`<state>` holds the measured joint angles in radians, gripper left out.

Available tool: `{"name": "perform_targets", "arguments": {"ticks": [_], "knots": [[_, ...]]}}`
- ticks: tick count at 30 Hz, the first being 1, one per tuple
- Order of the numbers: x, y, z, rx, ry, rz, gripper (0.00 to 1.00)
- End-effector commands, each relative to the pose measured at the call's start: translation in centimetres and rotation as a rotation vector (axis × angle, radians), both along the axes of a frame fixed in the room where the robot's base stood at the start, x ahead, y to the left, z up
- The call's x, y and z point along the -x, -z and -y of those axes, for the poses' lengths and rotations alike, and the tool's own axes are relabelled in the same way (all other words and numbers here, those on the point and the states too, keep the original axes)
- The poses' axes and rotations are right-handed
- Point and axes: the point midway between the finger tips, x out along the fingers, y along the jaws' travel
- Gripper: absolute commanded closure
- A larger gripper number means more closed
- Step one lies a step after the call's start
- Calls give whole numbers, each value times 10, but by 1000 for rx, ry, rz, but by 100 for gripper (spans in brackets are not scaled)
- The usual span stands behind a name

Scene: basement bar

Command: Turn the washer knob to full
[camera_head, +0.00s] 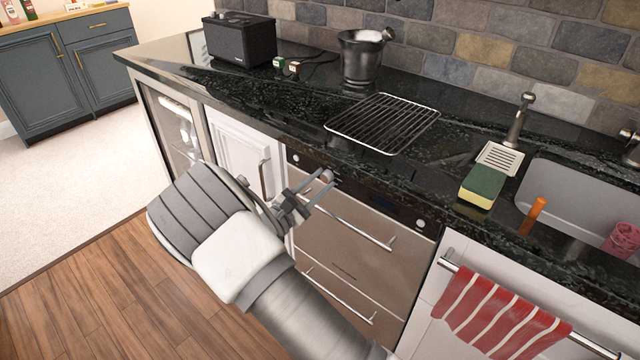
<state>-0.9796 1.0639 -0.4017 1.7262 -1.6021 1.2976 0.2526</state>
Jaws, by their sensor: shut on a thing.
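The washer (345,240) is a brown-steel drawer-style front under the counter, with a dark control panel along its top. My gripper (319,185) is at the left part of this panel, its fingers closed together at a washer knob. That knob is mostly hidden by the fingers, so its turned position cannot be read. Another round pale knob (420,224) shows at the panel's right end, clear of my gripper. My arm reaches in from the bottom and covers part of the left side of the washer front.
A long drawer handle (350,222) runs just below my fingers. The black counter edge overhangs the panel. On the counter are a wire rack (384,122), a black bucket (362,58) and a sponge (482,187). A striped towel (500,318) hangs at the right.

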Motion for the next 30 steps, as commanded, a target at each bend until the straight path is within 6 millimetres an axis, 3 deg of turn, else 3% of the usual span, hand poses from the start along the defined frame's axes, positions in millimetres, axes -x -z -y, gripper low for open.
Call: {"name": "perform_targets", "arguments": {"ticks": [9,10,15,25,30], "knots": [[0,0,0,-2,0,2,100],[0,0,0,-2,0,2,58],[0,0,0,-2,0,1,32],[2,0,-2,-1,-1,0,32],[20,2,-17,-2,-4,-1,32]]}}
